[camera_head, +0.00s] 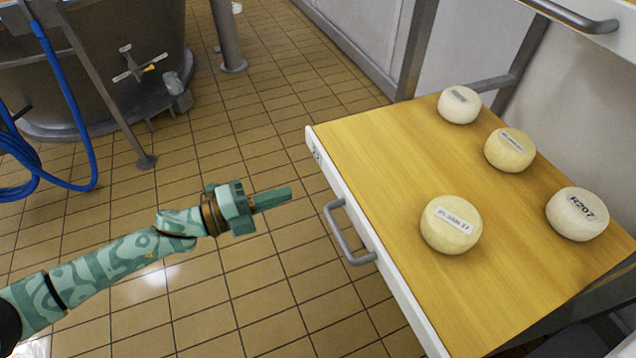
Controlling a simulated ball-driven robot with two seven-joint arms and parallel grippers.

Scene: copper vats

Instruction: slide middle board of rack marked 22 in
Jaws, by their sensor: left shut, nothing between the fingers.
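The rack's board (380,150) is a wooden shelf with a white front edge, pulled out toward the left over the tiled floor. A grey bar handle (347,236) is fixed to its front. A small label (314,148) sits near the front's far end, too small to read. Several pale cheese wheels stand on the board, one (450,224) nearest the handle and one (577,213) marked R207. My left gripper (290,193) is shut and empty, left of the handle and apart from it. My right gripper is out of view.
A higher white shelf front with its own handle (575,17) juts in at top right. A dark metal vat (95,60) with a valve and a blue hose (75,100) stands at upper left. Tiled floor left of the board is clear.

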